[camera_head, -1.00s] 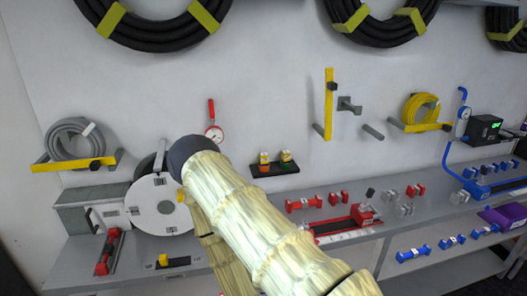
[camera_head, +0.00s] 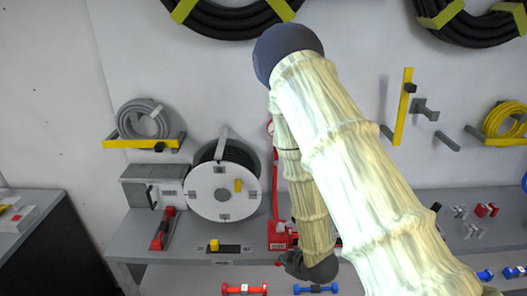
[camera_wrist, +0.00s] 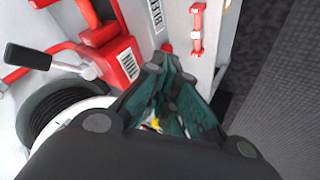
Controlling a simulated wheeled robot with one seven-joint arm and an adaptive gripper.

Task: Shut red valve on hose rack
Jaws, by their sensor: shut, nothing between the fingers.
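A red fitting (camera_head: 280,238) with a pale label stands on the bench right of the white-faced hose reel (camera_head: 222,190), below a red upright pipe. In the wrist view, a red body (camera_wrist: 125,60) with a barcode label lies left of my gripper. Near it is a lever with a black handle (camera_wrist: 28,56) and a metal pivot. I cannot tell surely which part is the red valve. My gripper (camera_wrist: 168,115) is shut and empty, apart from the red body. In the head view my gripper (camera_head: 310,266) is dark and small, near the bench front; my arm hides part of the bench.
A red tool (camera_head: 163,230) and a yellow block (camera_head: 214,245) sit on the bench. Red (camera_head: 245,290) and blue (camera_head: 316,289) couplings lie below its front. A grey coiled hose (camera_head: 145,120) hangs on the wall. A dark cabinet (camera_head: 45,245) stands at left.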

